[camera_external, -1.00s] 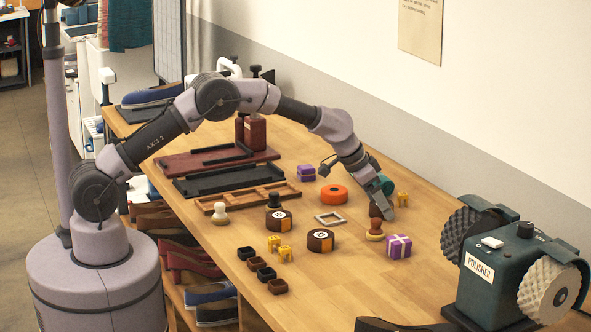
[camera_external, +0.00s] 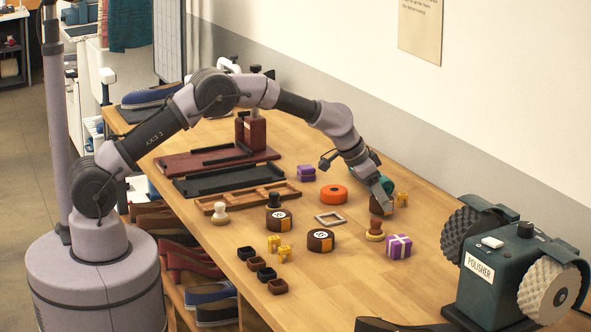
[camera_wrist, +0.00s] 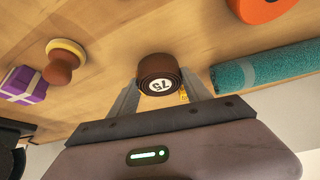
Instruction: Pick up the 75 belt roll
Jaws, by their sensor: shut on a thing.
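The 75 belt roll (camera_wrist: 160,76) is a dark brown coil with a white "75" label, seen in the wrist view. My gripper (camera_external: 384,207) is shut on it, with one finger at each side. In the external view my gripper covers much of this spot, and I cannot tell how far the roll is above the table. A stamp-like piece with a brown knob (camera_external: 375,231) stands just in front of my gripper; it also shows at the left of the wrist view (camera_wrist: 62,66).
A teal roll (camera_wrist: 262,66) and an orange roll (camera_external: 333,194) lie close by. A purple ribboned box (camera_external: 398,246) sits to the front right. Two other brown rolls (camera_external: 320,240) (camera_external: 279,220) and a grey frame (camera_external: 330,219) lie leftward. The polisher (camera_external: 500,270) stands at the right.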

